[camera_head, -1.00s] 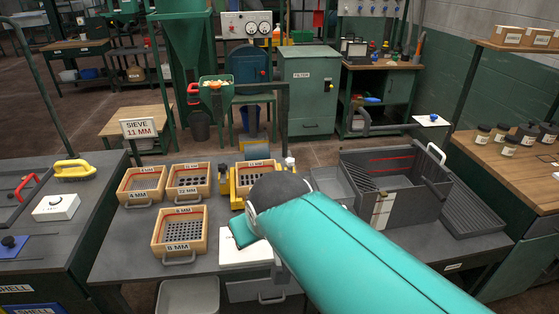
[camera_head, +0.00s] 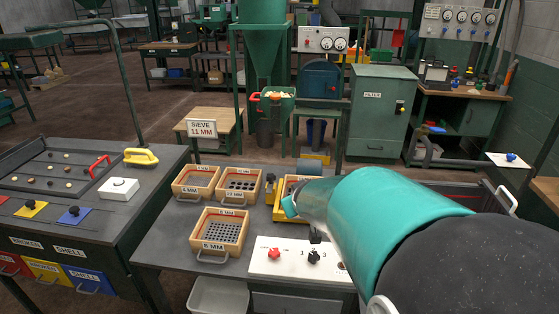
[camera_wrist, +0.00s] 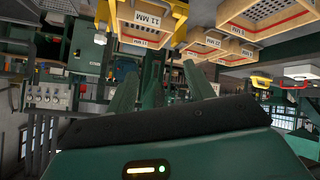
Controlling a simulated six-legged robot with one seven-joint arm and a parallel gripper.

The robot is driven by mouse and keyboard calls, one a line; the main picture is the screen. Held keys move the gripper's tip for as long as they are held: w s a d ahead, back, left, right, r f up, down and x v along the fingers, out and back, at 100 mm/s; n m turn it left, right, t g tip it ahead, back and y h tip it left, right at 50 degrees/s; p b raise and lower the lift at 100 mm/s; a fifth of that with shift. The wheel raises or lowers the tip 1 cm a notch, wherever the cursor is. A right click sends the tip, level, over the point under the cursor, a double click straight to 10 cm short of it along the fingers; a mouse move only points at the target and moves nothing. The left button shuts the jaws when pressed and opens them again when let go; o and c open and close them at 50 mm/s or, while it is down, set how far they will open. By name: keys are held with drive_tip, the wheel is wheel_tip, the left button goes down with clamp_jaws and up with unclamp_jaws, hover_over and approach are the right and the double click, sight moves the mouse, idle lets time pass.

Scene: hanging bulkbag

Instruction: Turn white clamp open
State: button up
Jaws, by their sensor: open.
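I cannot make out a white clamp for certain in either current view. A white curved handle (camera_head: 507,200) shows at the right edge of the bench in the head view, partly behind my arm. My gripper shows in the wrist view (camera_wrist: 162,88), with its two green fingers apart and nothing between them. The wrist picture looks upside down, with sieve trays near its top edge. In the head view my teal arm covers the right part of the bench, and the fingers cannot be made out there.
Wooden sieve trays (camera_head: 222,232) stand on the grey bench, beside a white panel (camera_head: 290,262) with red and black knobs. A bench at left carries a white box (camera_head: 118,189) and a yellow handle (camera_head: 141,156). A green hopper (camera_head: 272,102) stands behind.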

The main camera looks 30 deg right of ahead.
drive_tip(key=w+d+f+m+t, duration=0.1)
drive_tip(key=d+f+t, duration=0.4)
drive_tip(key=d, duration=0.6)
drive_tip(key=d+f+m+t, duration=0.1)
drive_tip(key=d+f+t, duration=0.2)
drive_tip(key=d+f, duration=0.6)
drive_tip(key=x, duration=0.4)
drive_tip(key=d+r+x, duration=0.1)
drive_tip(key=x, duration=0.4)
drive_tip(key=d+r+x, duration=0.1)
drive_tip(key=x, duration=0.4)
drive_tip(key=shift+r, duration=0.15)
drive_tip(key=shift+c, duration=0.2)
